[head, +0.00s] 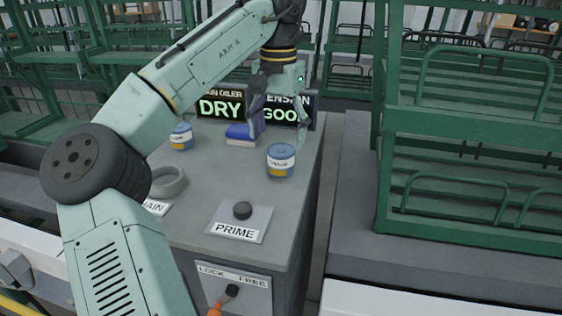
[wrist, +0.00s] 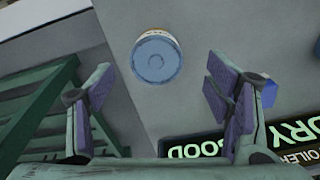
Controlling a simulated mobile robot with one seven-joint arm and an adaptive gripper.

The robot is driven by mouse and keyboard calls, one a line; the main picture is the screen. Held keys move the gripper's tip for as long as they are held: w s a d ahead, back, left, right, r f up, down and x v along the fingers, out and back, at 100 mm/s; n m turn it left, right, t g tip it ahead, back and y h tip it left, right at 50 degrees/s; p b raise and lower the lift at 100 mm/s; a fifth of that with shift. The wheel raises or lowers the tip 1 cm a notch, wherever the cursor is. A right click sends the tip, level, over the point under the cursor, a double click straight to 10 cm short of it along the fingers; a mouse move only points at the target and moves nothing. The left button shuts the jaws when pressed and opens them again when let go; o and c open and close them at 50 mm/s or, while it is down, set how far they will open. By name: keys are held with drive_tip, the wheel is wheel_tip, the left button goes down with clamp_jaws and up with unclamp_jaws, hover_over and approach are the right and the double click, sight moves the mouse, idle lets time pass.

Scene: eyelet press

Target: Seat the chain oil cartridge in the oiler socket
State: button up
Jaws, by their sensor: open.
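A blue cartridge with a white and yellow label band (head: 281,161) stands upright on the grey cabinet top (head: 222,180), right of centre. A similar can (head: 181,137) stands farther back on the left. The lettering on both is too small to read surely. The grey ring-shaped socket (head: 168,183) is at the left, partly hidden by my arm, by a plate ending in "AIN" (head: 153,208). My gripper (head: 280,122) is open and empty, above and behind the nearer cartridge. In the wrist view a round blue lid (wrist: 156,60) shows between and beyond the open fingers (wrist: 158,85).
Displays read "DRY" (head: 221,108) and "GOOD" (head: 283,114) at the back. A blue block (head: 241,133) lies before them. A PRIME button (head: 242,210) is at the front, with a LOCK/FREE lever (head: 231,291) below. Green racks (head: 475,130) stand at the right.

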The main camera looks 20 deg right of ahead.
sight(281, 150)
drive_tip(key=shift+s+d+f+p, duration=0.15)
drive_tip(key=shift+f+p, duration=0.25)
drive_tip(key=shift+f, duration=2.1)
drive_tip(key=shift+c, duration=0.2)
drive_tip(key=c, duration=1.3)
